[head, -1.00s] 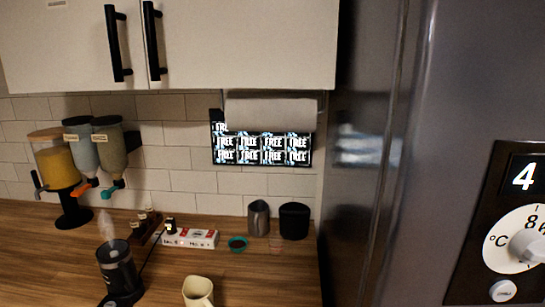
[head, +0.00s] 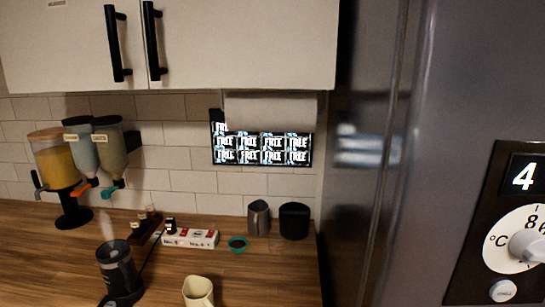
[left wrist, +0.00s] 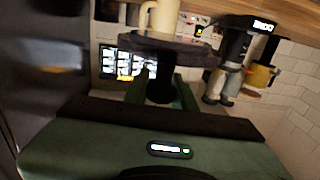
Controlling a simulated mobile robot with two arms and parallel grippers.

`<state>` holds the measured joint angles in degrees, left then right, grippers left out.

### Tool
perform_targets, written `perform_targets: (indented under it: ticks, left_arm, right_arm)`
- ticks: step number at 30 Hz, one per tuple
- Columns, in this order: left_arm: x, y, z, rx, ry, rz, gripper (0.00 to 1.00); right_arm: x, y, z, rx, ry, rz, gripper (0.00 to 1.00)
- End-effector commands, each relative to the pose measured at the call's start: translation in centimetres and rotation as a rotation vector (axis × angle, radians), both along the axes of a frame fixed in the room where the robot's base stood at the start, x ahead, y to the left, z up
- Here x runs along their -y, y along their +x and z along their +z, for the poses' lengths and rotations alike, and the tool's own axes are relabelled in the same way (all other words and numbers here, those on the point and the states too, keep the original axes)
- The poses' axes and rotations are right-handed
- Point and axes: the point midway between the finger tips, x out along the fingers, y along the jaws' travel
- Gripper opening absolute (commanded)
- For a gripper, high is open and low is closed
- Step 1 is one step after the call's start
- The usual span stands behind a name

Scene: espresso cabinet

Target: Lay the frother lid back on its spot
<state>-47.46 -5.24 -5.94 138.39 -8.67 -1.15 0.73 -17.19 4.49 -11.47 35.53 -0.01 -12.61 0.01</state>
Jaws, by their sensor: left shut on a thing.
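In the left wrist view my left gripper (left wrist: 161,93) is shut on a dark part below a wide, dark, flat disc, which looks like the frother lid (left wrist: 160,42). Its green fingers stand on either side of that part. The head view shows neither gripper nor the lid. In the head view a black cylindrical appliance (head: 118,270), likely the frother, stands on the counter at lower left with faint steam above it. I cannot tell the lid's spot.
A cream mug (head: 198,291) stands right of the black appliance. Dispensers (head: 82,160) line the left wall; a tall grey fridge (head: 420,150) bounds the right.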

Motion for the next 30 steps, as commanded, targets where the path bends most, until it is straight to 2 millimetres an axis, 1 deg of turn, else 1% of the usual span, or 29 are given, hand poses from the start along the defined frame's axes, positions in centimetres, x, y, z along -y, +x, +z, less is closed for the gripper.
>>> perform_targets:
  ticks: [15, 17, 19, 20, 23, 26, 27, 29, 30]
  left_arm:
    - [0.0, 0.1, 0.0, 0.001, -0.001, 0.000, 0.00]
    - [0.0, 0.3, 0.0, 0.001, 0.000, -0.001, 0.00]
    - [0.0, 1.1, -0.2, 0.003, 0.001, -0.005, 0.00]
    - [-0.1, 1.6, -0.3, 0.005, 0.002, -0.006, 0.00]
    - [-0.3, 4.2, -0.6, 0.009, 0.002, -0.011, 0.00]
    - [-1.0, 8.0, -0.7, 0.011, 0.003, -0.005, 0.00]
    - [-1.5, 9.6, -0.6, 0.011, 0.003, 0.001, 0.00]
    - [-2.3, 12.1, -0.2, 0.011, 0.001, 0.015, 0.00]
    - [-2.9, 13.7, 0.2, 0.011, 0.002, 0.028, 0.00]
  right_arm:
    - [0.2, 0.0, 0.0, 0.000, -0.002, 0.001, 0.00]
    - [0.2, 0.0, 0.0, 0.000, -0.002, 0.001, 0.00]
    - [0.2, 0.0, 0.0, 0.000, -0.002, 0.001, 0.00]
    - [0.2, 0.0, 0.0, 0.000, -0.002, 0.001, 0.00]
    - [0.2, 0.0, 0.0, 0.001, -0.003, 0.001, 0.00]
    - [0.2, 0.0, 0.0, 0.001, -0.003, 0.001, 0.00]
    - [0.2, 0.0, 0.0, 0.001, -0.003, 0.001, 0.00]
    - [0.2, 0.0, 0.0, 0.001, -0.003, 0.001, 0.00]
    - [0.2, 0.0, 0.0, 0.001, -0.003, 0.001, 0.00]
